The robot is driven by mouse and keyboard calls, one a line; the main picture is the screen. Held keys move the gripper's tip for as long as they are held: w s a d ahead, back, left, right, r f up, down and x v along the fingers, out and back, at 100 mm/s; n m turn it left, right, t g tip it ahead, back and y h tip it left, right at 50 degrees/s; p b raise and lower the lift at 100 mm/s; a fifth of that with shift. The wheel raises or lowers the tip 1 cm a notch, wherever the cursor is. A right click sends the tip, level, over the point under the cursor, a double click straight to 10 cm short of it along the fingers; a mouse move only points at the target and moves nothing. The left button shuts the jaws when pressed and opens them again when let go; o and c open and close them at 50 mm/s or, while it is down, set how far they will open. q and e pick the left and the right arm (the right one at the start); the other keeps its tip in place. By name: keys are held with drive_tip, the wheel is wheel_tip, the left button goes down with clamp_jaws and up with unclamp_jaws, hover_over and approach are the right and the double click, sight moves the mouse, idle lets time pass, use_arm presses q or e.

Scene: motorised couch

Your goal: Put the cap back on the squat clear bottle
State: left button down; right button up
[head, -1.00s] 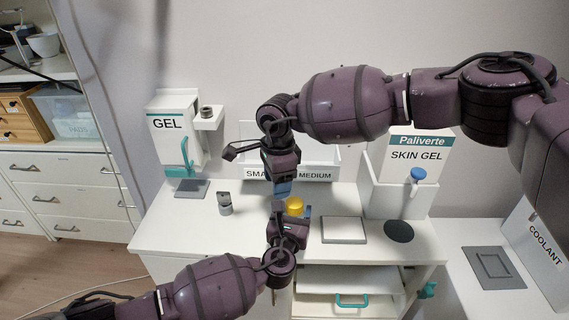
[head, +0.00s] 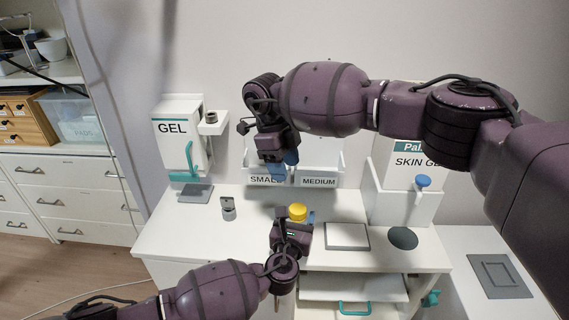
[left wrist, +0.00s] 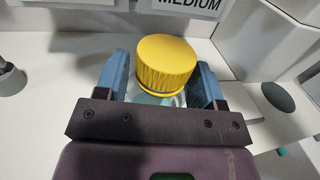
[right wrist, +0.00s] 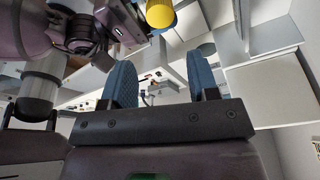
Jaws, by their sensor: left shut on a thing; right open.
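The yellow cap (head: 298,212) sits on top of the squat clear bottle (left wrist: 160,99); it is large in the left wrist view (left wrist: 165,62) and also shows in the right wrist view (right wrist: 160,14). My left gripper (head: 292,226) is shut on the bottle, with its blue fingers on either side just below the cap. The bottle body is mostly hidden by the gripper. Whether the cap is fully seated I cannot tell. My right gripper (head: 283,168) is open and empty, above and behind the cap, in front of the bins; its spread fingers show in the right wrist view (right wrist: 166,85).
Bins labelled SMALL and MEDIUM (head: 318,182) stand at the back. A GEL dispenser (head: 180,140) is at left, a SKIN GEL box (head: 405,185) at right. A small grey item (head: 228,208), a grey pad (head: 347,237) and a dark disc (head: 403,238) are on the counter.

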sight(296, 208)
drive_tip(key=x, duration=1.2)
drive_tip(key=c, duration=0.6)
drive_tip(key=o, duration=0.9)
drive_tip(key=shift+a, duration=0.1)
